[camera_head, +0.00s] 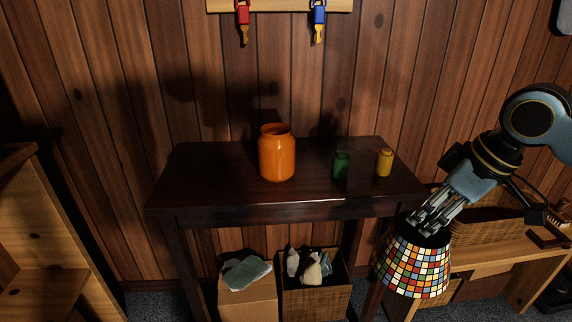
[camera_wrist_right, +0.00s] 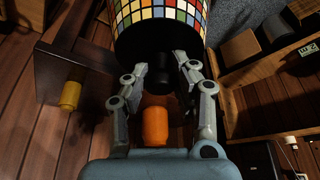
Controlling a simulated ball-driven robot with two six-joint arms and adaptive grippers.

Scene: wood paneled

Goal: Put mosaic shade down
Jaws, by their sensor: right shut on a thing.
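My left gripper is not in view.
An orange jar (camera_head: 277,155), a green jar (camera_head: 341,165) and a yellow jar (camera_head: 384,162) stand on the dark table. The table's left part is clear. A wooden bench (camera_head: 490,262) with a wicker basket (camera_head: 485,228) is at right. Boxes (camera_head: 247,302) stand beneath the table.

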